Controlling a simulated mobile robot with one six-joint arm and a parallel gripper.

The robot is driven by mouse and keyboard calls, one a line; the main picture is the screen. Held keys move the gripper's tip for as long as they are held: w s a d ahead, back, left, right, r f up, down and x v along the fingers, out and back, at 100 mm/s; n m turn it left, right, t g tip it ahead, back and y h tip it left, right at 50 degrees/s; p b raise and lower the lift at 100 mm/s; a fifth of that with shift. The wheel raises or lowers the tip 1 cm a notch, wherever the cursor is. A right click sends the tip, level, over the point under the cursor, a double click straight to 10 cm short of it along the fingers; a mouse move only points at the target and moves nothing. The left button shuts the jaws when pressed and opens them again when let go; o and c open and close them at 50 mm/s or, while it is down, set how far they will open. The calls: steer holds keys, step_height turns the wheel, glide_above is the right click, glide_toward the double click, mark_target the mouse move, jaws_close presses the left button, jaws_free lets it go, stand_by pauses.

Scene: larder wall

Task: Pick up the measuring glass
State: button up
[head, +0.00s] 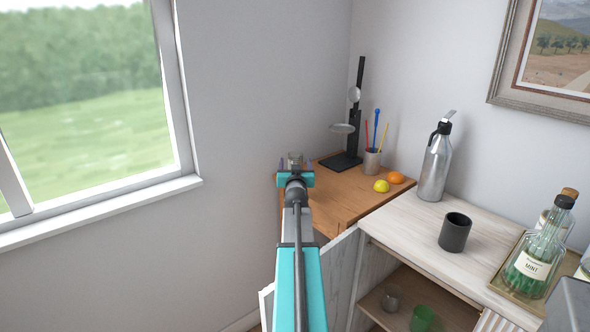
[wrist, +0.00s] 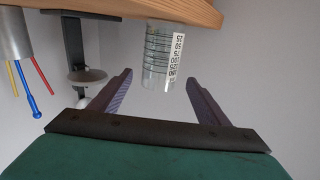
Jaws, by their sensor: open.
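The measuring glass (wrist: 161,55) is a clear cylinder with dark ring lines and a white scale strip with numbers. It stands near the edge of the wooden top, which appears upside down in the wrist view. In the head view only the upper part of the measuring glass (head: 295,157) shows, beyond my gripper. My gripper (wrist: 160,77) is open, its two dark fingers pointing toward the glass, one on either side of its line. No contact shows between the fingers and the glass. In the head view, my gripper (head: 295,165) hides the glass's base.
On the wooden top (head: 345,200) are a black stand (head: 354,130), a pen cup (head: 371,162), a lemon (head: 381,186) and an orange (head: 396,178). A steel bottle (head: 435,165) and dark cup (head: 455,232) stand on the pale counter. An open cabinet door (head: 343,280) is below.

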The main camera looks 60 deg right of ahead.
steer(key=shift+d, duration=0.1)
steer(key=shift+x, duration=2.55)
steer(key=c, duration=1.3)
